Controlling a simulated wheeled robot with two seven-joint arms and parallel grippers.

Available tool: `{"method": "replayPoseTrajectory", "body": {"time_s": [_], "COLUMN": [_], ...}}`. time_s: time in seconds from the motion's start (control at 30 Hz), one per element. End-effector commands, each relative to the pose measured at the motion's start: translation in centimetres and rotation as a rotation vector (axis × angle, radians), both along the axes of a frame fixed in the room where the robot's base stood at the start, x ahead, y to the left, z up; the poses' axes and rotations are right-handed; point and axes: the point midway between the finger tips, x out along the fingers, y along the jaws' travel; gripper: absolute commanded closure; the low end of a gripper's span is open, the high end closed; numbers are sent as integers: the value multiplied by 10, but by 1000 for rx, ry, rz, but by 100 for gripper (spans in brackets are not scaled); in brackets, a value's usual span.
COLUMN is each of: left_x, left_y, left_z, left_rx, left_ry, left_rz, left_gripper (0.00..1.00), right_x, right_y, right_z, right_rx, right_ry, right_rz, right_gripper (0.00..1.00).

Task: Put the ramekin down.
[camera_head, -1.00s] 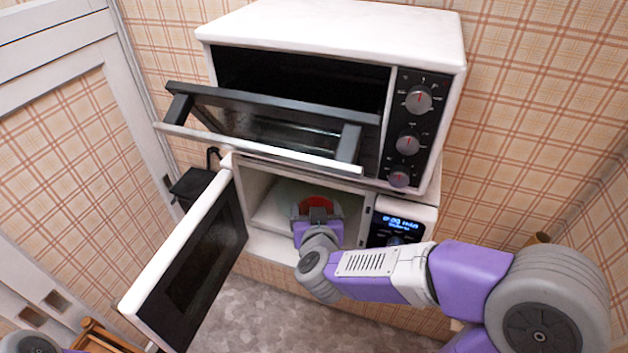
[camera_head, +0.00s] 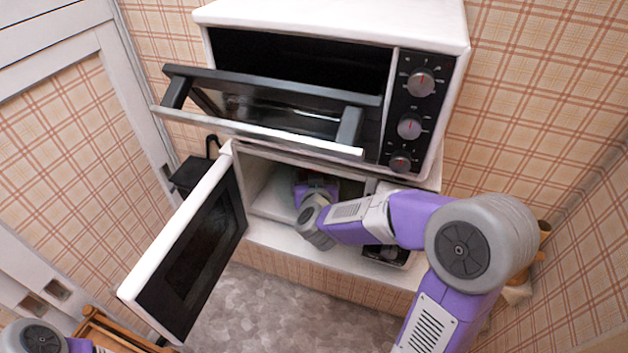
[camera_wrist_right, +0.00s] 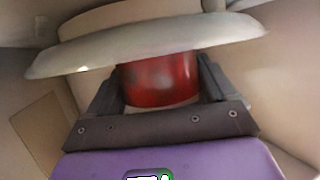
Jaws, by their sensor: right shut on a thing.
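The red ramekin (camera_wrist_right: 158,80) shows in the right wrist view between the two dark fingers of my right gripper (camera_wrist_right: 160,82). The gripper is shut on it. A pale round dish or plate (camera_wrist_right: 150,45) lies right against the ramekin in that view; I cannot tell whether it touches. In the head view my right arm reaches into the open white microwave (camera_head: 262,232), and its wrist hides the ramekin and the fingers. Only a small part of my left arm shows at the bottom left; its gripper is out of view.
The microwave door (camera_head: 190,255) stands swung open to the left. Above it is a white toaster oven (camera_head: 330,25) with its glass door (camera_head: 265,110) tilted down over the microwave opening. A wooden item (camera_head: 115,335) stands at the lower left. The grey floor in front is clear.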

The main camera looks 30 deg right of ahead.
Motion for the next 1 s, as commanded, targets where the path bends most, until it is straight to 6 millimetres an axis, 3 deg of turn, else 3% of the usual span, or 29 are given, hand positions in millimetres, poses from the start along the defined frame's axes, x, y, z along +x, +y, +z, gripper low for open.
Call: {"method": "replayPoseTrajectory", "body": {"time_s": [0.23, 0.27, 0.37, 0.7, 1.0], "left_x": [0, 0, 0, 0, 0], "left_y": [0, 0, 0, 0, 0], "left_z": [-4, -4, -3, -7, 12], "left_rx": [0, 0, 0, 0, 0], "left_ry": [0, 0, 0, 0, 0], "left_rz": [0, 0, 0, 0, 0], "left_gripper": [0, 0, 0, 0, 0], "right_x": [0, 0, 0, -2, -42], "right_y": [0, 1, 0, 1, 27], "right_z": [-5, -6, -5, -3, 21], "right_rx": [0, 1, 0, 1, 0], "right_ry": [0, 1, 0, -2, -1], "right_rz": [1, 1, 1, -1, 3], "right_gripper": [51, 14, 0, 0, 0]}}
